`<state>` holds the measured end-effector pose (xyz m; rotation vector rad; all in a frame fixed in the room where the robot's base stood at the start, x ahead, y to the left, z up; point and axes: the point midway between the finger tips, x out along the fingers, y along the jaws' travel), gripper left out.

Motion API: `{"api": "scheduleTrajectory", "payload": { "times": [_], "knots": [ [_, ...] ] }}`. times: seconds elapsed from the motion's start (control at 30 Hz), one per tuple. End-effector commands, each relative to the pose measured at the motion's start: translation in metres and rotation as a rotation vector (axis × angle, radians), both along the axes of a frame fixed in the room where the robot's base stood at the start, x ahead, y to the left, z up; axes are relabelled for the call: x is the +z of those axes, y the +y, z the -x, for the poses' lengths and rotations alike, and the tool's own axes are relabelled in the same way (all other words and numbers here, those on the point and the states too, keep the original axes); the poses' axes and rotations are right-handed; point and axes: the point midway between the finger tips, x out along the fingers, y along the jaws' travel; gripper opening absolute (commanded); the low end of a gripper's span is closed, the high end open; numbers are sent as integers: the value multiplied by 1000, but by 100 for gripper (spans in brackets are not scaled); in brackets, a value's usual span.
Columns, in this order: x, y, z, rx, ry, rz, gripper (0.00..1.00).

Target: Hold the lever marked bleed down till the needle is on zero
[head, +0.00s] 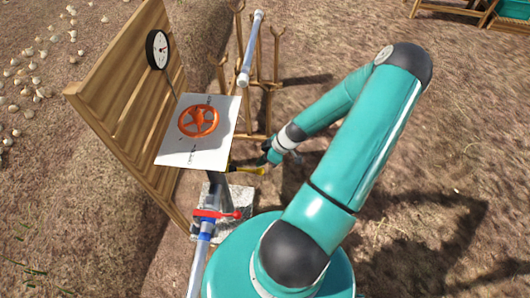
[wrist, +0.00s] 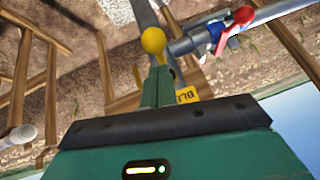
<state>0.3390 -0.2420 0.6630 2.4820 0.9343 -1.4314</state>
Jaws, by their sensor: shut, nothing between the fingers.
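The bleed lever (head: 248,170) is yellow and sticks out to the right from below the white panel. In the wrist view its yellow ball knob (wrist: 153,40) shows just beyond my fingertips, and a yellow label (wrist: 188,95) reading "BLE", partly hidden, is beside my fingers. My gripper (wrist: 157,75) is shut and empty, close to the knob; I cannot tell whether it touches. In the head view my gripper (head: 268,158) is just above the lever's end.
A wooden rack (head: 268,85) holding a pale tube stands behind. Open ground lies to the right.

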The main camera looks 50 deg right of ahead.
Motion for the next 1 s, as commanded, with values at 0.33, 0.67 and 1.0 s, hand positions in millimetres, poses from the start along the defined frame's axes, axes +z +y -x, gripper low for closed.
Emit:
{"api": "scheduleTrajectory", "payload": {
  "times": [0.33,0.67,1.0],
  "knots": [
    [-15,0,4,0,-1,1,0],
    [-16,0,5,-1,-9,-7,0],
    [-33,-3,9,-7,-104,-83,0]
  ]
}}
